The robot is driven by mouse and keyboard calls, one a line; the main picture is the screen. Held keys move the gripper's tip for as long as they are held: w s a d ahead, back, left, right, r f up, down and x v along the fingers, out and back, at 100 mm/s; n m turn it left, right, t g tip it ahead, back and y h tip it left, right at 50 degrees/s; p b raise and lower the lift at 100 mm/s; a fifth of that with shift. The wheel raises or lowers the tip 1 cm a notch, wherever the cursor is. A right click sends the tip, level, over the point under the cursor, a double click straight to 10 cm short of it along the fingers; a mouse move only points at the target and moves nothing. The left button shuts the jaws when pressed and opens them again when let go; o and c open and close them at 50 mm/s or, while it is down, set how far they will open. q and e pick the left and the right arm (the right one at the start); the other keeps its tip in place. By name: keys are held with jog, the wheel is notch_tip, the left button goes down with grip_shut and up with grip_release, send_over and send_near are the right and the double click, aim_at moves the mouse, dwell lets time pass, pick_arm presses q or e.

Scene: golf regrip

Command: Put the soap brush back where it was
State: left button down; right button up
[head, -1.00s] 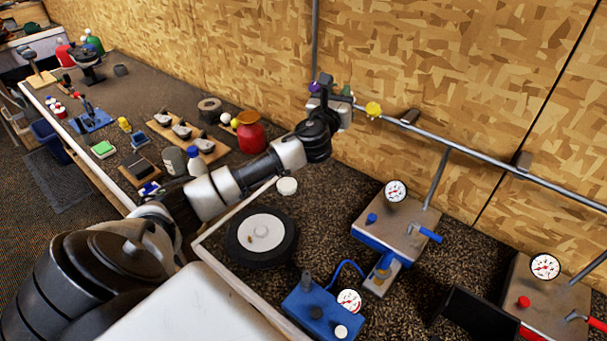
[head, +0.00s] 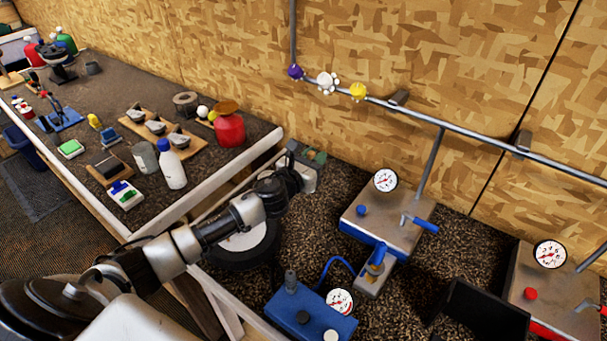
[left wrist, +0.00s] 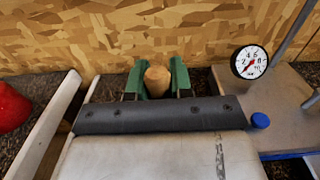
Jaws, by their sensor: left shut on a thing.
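My left gripper (head: 312,156) is over the dark bench top near the wooden wall, at the end of my arm. In the left wrist view its green fingers (left wrist: 159,78) are shut on a rounded tan, wood-like thing, which I take to be the soap brush (left wrist: 157,82). Only its rounded top shows between the fingers; the rest is hidden behind the gripper body. I cannot tell whether it touches the bench. My right gripper is not in view.
A red jar (head: 229,130) and white bottle (head: 172,165) stand on the left bench. A blue-based gauge unit (head: 388,218) is right of my gripper. A wall pipe (head: 450,128) carries purple, white and yellow knobs. My arm partly covers a round dark tray (head: 242,255).

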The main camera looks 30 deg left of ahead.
pick_arm(q)
notch_tip(320, 180, down, 6)
jog(key=a+b, duration=0.1)
jog(key=a, duration=0.1)
jog(key=shift+w+a, duration=0.25)
jog(key=shift+a, duration=0.1)
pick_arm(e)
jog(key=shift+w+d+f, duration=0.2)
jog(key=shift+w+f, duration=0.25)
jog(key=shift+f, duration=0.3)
pick_arm(q)
jog(key=shift+r, duration=0.1)
jog(key=shift+b, duration=0.3)
jog(key=c, duration=1)
grip_release()
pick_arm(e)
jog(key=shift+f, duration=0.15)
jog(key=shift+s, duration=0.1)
